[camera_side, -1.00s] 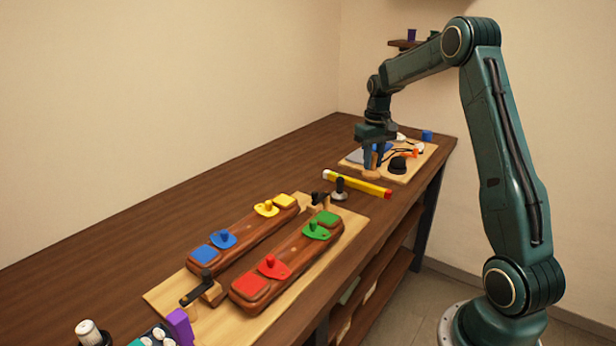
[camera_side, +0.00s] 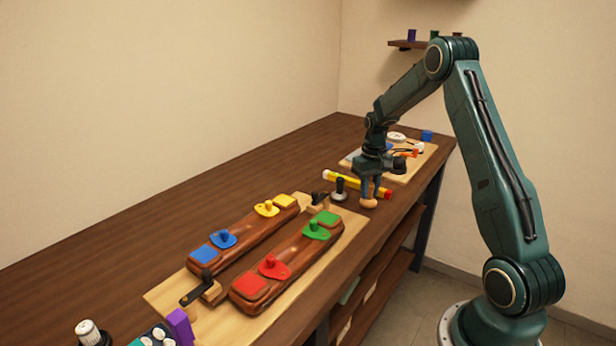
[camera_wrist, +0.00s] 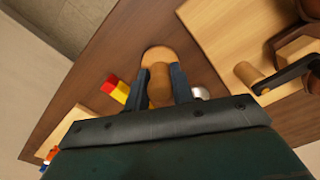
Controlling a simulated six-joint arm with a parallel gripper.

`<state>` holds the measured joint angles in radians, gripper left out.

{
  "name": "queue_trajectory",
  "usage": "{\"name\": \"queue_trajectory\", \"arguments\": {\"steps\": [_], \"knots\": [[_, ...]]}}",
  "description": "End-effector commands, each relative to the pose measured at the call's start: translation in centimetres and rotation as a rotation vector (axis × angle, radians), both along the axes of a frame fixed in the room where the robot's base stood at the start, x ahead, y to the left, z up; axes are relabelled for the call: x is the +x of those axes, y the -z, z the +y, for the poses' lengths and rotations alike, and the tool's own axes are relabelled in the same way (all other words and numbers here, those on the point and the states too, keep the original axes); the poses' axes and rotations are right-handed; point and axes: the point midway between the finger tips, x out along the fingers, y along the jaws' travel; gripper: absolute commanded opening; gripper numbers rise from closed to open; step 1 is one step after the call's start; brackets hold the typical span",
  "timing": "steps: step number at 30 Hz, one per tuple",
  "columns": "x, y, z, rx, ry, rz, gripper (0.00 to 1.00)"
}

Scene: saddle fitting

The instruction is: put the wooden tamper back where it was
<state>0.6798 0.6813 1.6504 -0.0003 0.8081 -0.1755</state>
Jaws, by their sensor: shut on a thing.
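The wooden tamper (camera_side: 368,203), light brown with a round foot, hangs upright under my gripper (camera_side: 369,184), which is shut on its handle. In the wrist view the tamper (camera_wrist: 160,54) lies between the two fingers of my gripper (camera_wrist: 161,80), foot pointing away from the camera. It is near the table's front edge, to the right of a small black-knobbed metal piece (camera_side: 340,190) and in front of the yellow stick (camera_side: 350,181). I cannot tell whether the foot touches the table.
A light board (camera_side: 410,172) with small tools is behind, partly hidden by my gripper. At left, a light board (camera_side: 352,226) bears two long brown blocks with coloured pads and knobs, and a black-handled clamp (camera_side: 197,289). The back left tabletop (camera_side: 200,190) is clear.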

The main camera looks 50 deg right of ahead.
Motion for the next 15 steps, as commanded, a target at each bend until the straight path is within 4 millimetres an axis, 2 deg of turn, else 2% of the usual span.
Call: {"name": "queue_trajectory", "arguments": {"steps": [4, 15], "knots": [[-0.01, 1.07, 0.00, 0.000, 0.000, 0.000, 0.07], [0.00, 1.28, 0.00, 0.000, 0.000, -0.001, 0.07]]}}
